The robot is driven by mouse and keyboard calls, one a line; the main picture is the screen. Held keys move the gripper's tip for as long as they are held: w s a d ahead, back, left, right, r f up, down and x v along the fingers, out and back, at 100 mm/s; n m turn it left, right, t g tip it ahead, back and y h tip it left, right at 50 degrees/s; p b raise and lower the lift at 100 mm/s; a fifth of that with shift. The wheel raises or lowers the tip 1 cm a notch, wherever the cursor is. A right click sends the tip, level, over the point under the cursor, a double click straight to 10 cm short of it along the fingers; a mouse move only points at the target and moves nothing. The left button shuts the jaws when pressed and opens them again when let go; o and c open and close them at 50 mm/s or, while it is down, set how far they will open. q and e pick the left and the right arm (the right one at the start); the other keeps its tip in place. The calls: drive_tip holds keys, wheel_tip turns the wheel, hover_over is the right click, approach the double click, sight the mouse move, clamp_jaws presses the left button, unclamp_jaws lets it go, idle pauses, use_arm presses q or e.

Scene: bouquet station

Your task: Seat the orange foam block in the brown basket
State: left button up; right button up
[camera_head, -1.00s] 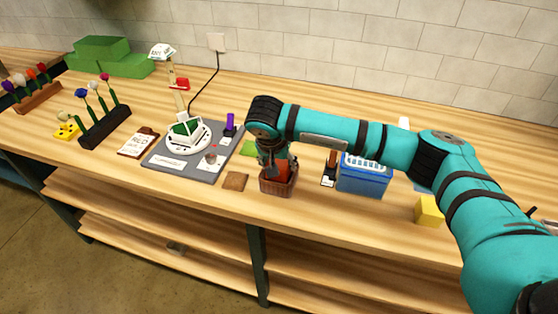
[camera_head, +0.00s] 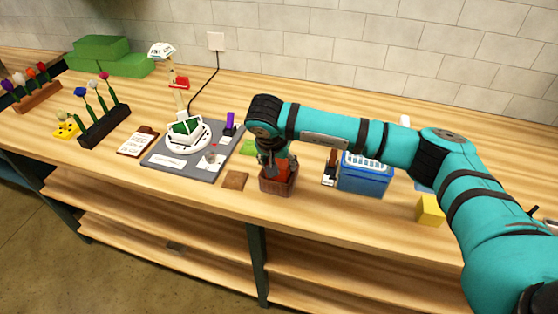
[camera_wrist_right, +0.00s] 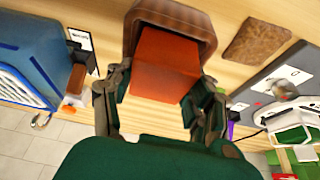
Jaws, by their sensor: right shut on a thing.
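The orange foam block (camera_head: 281,171) is at the mouth of the brown basket (camera_head: 277,187), near the front of the table. My right gripper (camera_head: 272,168) points down at the basket from above, with its fingers close to the block. In the right wrist view the orange foam block (camera_wrist_right: 165,65) lies between the two fingers of the right gripper (camera_wrist_right: 160,95). The brown basket (camera_wrist_right: 180,14) frames the block's far end there. The gripper is shut on the block. How deep the block sits is hidden. My left gripper is not in view.
A blue crate (camera_head: 364,180) and a small dark upright item (camera_head: 330,170) stand right of the basket. A brown square pad (camera_head: 235,180) and a grey mat (camera_head: 160,160) with a white round stand (camera_head: 187,137) lie to its left. A yellow block (camera_head: 430,211) is farther right.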

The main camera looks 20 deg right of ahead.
drive_tip(key=o, duration=1.5)
drive_tip(key=o, duration=0.4)
drive_tip(key=shift+c, duration=0.2)
drive_tip(key=shift+r, duration=0.1)
drive_tip(key=shift+r+p, duration=1.55)
drive_tip(key=shift+r, duration=1.85)
